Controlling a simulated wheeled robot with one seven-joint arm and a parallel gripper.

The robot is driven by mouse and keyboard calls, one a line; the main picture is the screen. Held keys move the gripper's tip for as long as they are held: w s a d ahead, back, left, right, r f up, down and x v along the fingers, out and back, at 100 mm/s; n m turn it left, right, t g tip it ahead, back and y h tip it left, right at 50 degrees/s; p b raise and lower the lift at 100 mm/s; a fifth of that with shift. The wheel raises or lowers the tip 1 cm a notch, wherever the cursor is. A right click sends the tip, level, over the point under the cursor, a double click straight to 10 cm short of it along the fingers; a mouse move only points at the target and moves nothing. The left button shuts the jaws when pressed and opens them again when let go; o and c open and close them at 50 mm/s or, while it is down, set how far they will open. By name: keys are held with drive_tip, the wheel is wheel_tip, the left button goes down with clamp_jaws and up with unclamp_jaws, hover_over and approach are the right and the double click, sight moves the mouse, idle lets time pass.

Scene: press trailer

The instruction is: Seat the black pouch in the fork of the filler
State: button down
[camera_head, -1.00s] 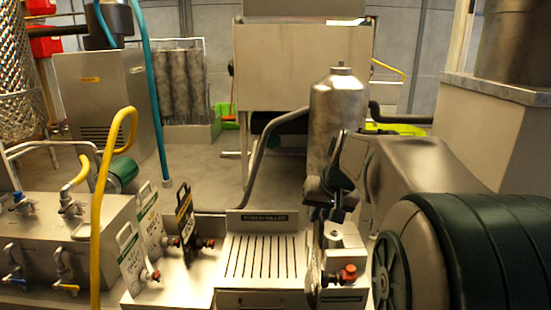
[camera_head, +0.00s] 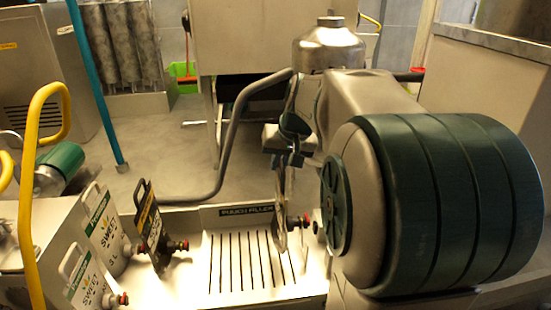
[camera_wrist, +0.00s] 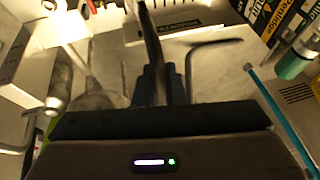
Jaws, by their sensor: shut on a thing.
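My gripper (camera_head: 290,157) is shut on the top of a thin pouch (camera_head: 280,215). The pouch hangs upright, nearly edge-on to the head view, so its face and colour are hard to tell. Its red and black cap (camera_head: 298,221) points right. In the wrist view it is a dark narrow strip (camera_wrist: 150,45) beyond the jaws. The filler (camera_head: 205,262) is a pale slotted tray with a labelled back plate. A dark fitting (camera_head: 319,229) at its right end faces the cap, apparently apart from it. The fork itself I cannot make out.
Two white pouches (camera_head: 105,230) (camera_head: 88,283) stand at the left. A yellow hose (camera_head: 27,190), a teal pole (camera_head: 95,85) and a grey bent pipe (camera_head: 233,125) rise around the bench. The slotted tray top is clear.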

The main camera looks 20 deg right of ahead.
wheel_tip(320, 180, down, 8)
drive_tip(key=d+b, duration=0.2)
drive_tip(key=b, duration=0.4)
drive_tip(key=shift+s+d+f+b, duration=0.15)
drive_tip(key=shift+s+d+b, duration=0.15)
drive_tip(key=shift+s+b, duration=0.1)
drive_tip(key=shift+w+f+b, duration=0.1)
drive_tip(key=shift+f+b, duration=0.5)
drive_tip(key=shift+f, duration=0.1)
idle(0.8)
drive_tip(key=c, duration=1.4)
unclamp_jaws()
drive_tip(key=shift+c, duration=0.2)
drive_tip(key=shift+r, duration=0.1)
drive_tip(key=a+v, duration=0.1)
drive_tip(key=v, duration=1.2)
drive_tip(key=shift+d+r, duration=0.35)
drive_tip(key=shift+d, duration=0.15)
